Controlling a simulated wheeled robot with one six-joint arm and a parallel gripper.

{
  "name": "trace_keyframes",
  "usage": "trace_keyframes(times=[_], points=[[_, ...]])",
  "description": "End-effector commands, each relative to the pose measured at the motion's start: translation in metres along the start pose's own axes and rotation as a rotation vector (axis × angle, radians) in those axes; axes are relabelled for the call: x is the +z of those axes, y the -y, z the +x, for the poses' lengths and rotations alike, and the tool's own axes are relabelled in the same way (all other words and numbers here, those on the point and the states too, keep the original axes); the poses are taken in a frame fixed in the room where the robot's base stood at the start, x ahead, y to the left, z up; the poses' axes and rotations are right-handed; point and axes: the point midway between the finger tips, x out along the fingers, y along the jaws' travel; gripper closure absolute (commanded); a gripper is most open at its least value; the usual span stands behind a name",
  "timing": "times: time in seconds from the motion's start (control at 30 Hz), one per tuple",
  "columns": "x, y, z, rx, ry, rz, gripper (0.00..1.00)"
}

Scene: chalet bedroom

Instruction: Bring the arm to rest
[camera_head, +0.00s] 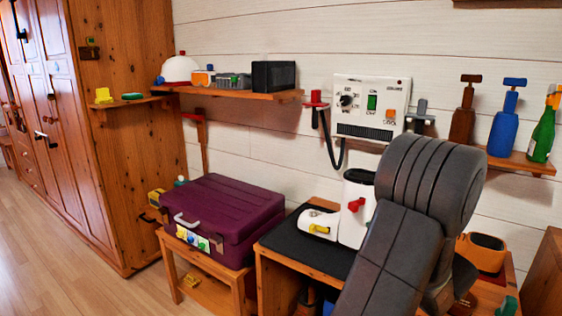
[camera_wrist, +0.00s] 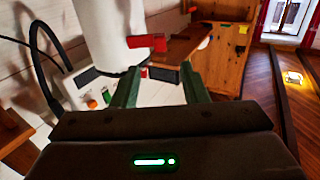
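My gripper (camera_wrist: 160,82) shows in the wrist view as two green fingers set apart with a gap between them. I see nothing clamped in the gap. A white cylinder with a red handle (camera_wrist: 105,30) is just beyond the fingertips; whether they touch cannot be told. A white container with a red handle (camera_head: 354,212) stands on the black-topped table in the head view. My grey arm rises in the right foreground of the head view, bent at a thick rounded joint. It hides part of the table, and the gripper is not visible there.
A white wall panel (camera_head: 371,106) with a corded handset is behind my arm. A shelf (camera_head: 520,160) with bottles is at right. A purple case (camera_head: 223,215) sits on a low wooden table, left of a white object with a yellow handle (camera_head: 318,225). Floor (camera_head: 70,250) is clear at left.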

Motion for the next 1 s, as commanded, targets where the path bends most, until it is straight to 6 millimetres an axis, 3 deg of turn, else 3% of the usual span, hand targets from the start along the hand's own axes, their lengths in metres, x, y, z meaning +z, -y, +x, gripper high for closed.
trace_keyframes(times=[0.47, 1.0], points=[[0.001, 0.002, 0.089, -0.005, 0.0, 0.0, 0.6], [0.003, 0.011, 0.103, 0.261, -0.001, 0.001, 0.6]])
